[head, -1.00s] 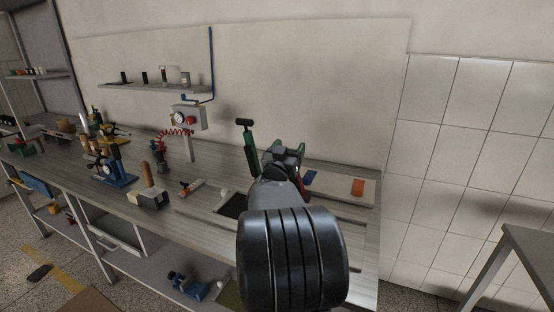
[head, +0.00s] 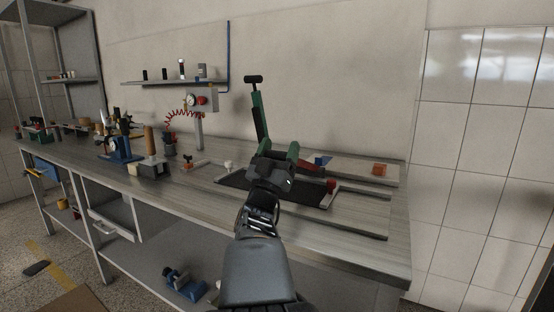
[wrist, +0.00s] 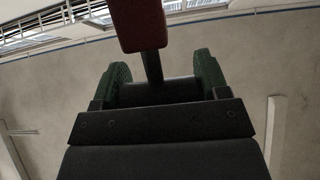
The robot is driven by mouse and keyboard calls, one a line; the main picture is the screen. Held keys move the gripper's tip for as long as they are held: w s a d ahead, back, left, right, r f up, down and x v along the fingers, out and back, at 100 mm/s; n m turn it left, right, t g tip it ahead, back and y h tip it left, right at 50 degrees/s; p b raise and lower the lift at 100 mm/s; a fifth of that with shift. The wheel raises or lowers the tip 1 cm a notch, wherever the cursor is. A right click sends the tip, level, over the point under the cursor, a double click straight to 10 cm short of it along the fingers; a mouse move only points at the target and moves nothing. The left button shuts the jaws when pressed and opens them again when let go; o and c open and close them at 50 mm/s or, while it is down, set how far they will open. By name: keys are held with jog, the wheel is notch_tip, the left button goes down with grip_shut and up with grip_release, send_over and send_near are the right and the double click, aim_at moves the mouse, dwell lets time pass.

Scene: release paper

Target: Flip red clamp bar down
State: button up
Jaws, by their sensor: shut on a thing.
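My gripper (head: 280,160), with green finger pads, is over the dark mat on the bench in the head view. In the wrist view, the finger pads (wrist: 160,80) are on either side of a dark crossbar (wrist: 160,93). A dark rod joins this crossbar to the red clamp bar (wrist: 138,24), which shows at the top of the wrist view. The gripper is shut on this handle. In the head view a little red (head: 306,166) shows just right of the gripper; the gripper hides most of the bar. The clamp's base cannot be made out.
A tall green lever (head: 257,110) with a black T-shaped top stands just behind and left of my gripper. A dark mat (head: 232,182) lies under it. An orange block (head: 380,169) sits on a board at right. Tools crowd the bench at left.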

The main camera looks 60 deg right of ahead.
jog(key=shift+s+a+f+b, duration=0.1)
jog(key=shift+a+f+b, duration=0.15)
jog(key=shift+f+b, duration=0.45)
jog(key=shift+w+a+f+b, duration=0.1)
jog(key=shift+a+f+b, duration=0.1)
jog(key=shift+f+b, duration=0.45)
jog(key=shift+s+a+f+b, duration=0.1)
jog(key=shift+a+f+b, duration=0.15)
jog(key=shift+f+b, duration=0.4)
jog(key=shift+r, duration=0.1)
jog(key=o, duration=1.3)
